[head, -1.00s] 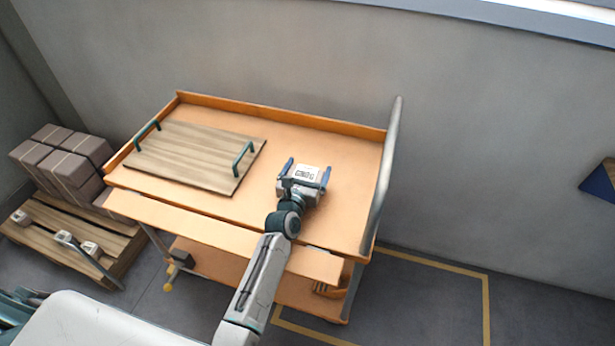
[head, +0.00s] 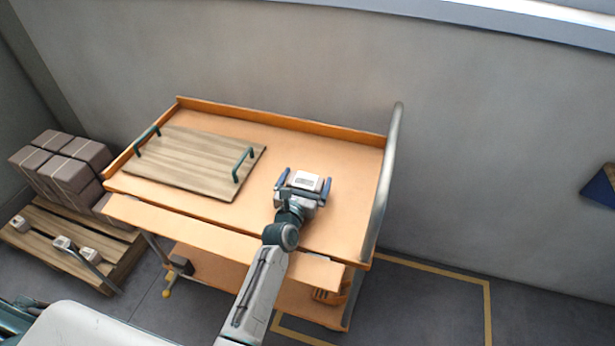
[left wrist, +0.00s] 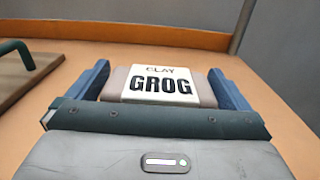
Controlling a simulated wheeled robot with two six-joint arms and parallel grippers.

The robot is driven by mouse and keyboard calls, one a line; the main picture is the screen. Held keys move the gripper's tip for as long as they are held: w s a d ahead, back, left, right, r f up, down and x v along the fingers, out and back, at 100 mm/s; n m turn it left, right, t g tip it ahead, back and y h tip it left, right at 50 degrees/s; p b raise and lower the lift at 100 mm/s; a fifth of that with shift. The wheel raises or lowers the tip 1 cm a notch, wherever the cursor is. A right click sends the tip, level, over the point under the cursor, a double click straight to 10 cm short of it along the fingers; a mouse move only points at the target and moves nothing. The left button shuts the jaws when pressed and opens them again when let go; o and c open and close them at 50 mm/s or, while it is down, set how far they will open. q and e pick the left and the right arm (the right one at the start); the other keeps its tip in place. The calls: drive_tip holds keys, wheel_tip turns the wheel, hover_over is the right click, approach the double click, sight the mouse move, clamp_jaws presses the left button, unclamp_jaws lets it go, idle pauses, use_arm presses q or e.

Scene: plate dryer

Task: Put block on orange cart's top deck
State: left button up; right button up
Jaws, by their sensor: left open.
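The block (head: 308,181), grey-brown with a white label, is on the orange cart's top deck (head: 345,160), right of the deck's middle. In the left wrist view the block (left wrist: 161,84) shows the words "CLAY GROG". My left gripper (head: 304,184) is open, with one blue finger on each side of the block. In the left wrist view small gaps show between block and fingers. The gripper body hides the block's near side and its underside. My right gripper is in neither current view.
A wooden board (head: 190,165) with two green handles lies on the deck's left half. A raised orange lip runs along the deck's back, and a grey rail (head: 382,185) stands at its right end. A pallet (head: 70,245) with brown boxes stands left.

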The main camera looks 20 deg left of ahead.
sight(302, 189)
use_arm(q)
drive_tip(key=s, duration=0.4)
drive_tip(key=shift+a, duration=0.1)
drive_tip(key=s+b, duration=0.1)
drive_tip(key=s, duration=0.4)
drive_tip(key=shift+s, duration=0.35)
drive_tip(key=shift+s+a, duration=0.1)
drive_tip(key=shift+s, duration=0.35)
use_arm(e)
drive_tip(key=shift+w+a+r, duration=0.1)
drive_tip(key=shift+w+r, duration=0.15)
drive_tip(key=shift+w, duration=0.9)
drive_tip(key=shift+w+r, duration=0.25)
drive_tip(key=shift+w, duration=0.85)
